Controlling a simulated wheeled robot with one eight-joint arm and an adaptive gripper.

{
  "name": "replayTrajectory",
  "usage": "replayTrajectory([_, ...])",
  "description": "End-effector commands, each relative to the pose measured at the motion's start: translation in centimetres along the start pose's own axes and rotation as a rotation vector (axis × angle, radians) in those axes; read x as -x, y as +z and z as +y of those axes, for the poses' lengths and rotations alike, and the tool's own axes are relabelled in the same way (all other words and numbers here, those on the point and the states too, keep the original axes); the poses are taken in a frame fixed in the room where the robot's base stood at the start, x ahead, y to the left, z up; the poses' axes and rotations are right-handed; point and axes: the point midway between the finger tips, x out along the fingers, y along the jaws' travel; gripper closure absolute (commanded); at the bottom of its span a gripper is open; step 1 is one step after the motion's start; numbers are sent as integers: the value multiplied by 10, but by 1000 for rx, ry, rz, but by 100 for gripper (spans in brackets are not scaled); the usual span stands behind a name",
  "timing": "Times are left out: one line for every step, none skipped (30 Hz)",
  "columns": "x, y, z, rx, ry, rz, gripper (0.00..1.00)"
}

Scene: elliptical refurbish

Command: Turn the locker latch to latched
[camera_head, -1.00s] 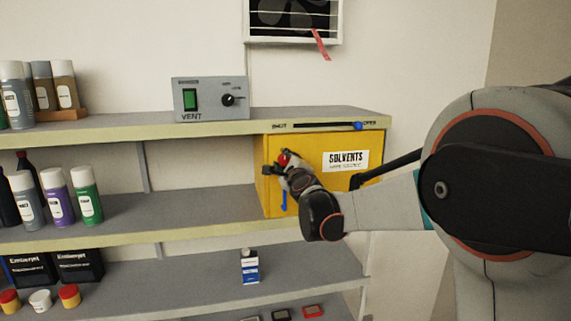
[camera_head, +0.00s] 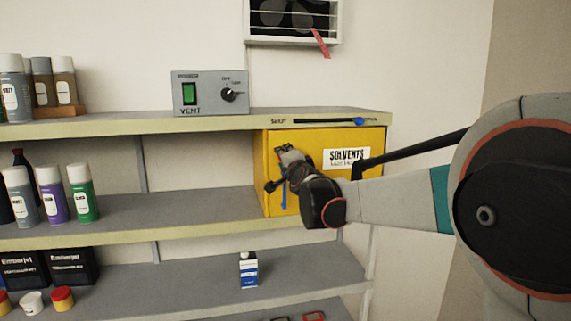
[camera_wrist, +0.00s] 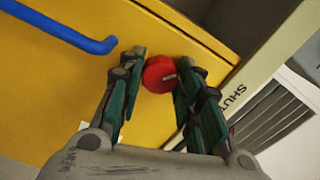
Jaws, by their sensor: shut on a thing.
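The yellow solvents locker (camera_head: 310,139) sits at the right end of the middle shelf, its door closed. Its latch is a red knob (camera_wrist: 159,75) with a pale pointer mark, which shows in the wrist view pointing right. My gripper (camera_head: 276,167) is at the left part of the locker front. In the wrist view its two fingers stand on either side of the red knob, shut on it. The knob is hidden behind my gripper in the head view. A blue bar handle (camera_wrist: 70,32) is on the locker front near the knob; its lower part shows below my gripper (camera_head: 284,197).
A blue slider (camera_head: 360,121) is in a slot marked SHUT on the shelf edge above the locker. A grey vent panel (camera_head: 210,93) stands on the top shelf. Spray cans (camera_head: 80,192) stand at the left.

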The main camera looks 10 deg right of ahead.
Motion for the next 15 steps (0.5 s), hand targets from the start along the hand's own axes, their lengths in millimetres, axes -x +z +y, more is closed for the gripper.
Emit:
replayTrajectory([0, 1, 2, 44, 1, -1, 92])
replayTrajectory([0, 1, 2, 74, 1, -1, 92])
replayTrajectory([0, 1, 2, 111, 1, -1, 92])
replayTrajectory([0, 1, 2, 140, 1, -1, 92])
replayTrajectory([0, 1, 2, 167, 1, -1, 92])
replayTrajectory([0, 1, 2, 206, 1, -1, 92])
replayTrajectory([0, 1, 2, 233, 1, -1, 92])
replayTrajectory([0, 1, 2, 262, 1, -1, 92])
replayTrajectory([0, 1, 2, 298, 1, -2, 92])
replayTrajectory([0, 1, 2, 324, 1, -2, 92])
replayTrajectory([0, 1, 2, 350, 1, -2, 92])
replayTrajectory([0, 1, 2, 383, 1, -2, 92])
replayTrajectory([0, 1, 2, 408, 1, -2, 92])
replayTrajectory([0, 1, 2, 431, 1, -2, 92])
replayTrajectory([0, 1, 2, 462, 1, -2, 92])
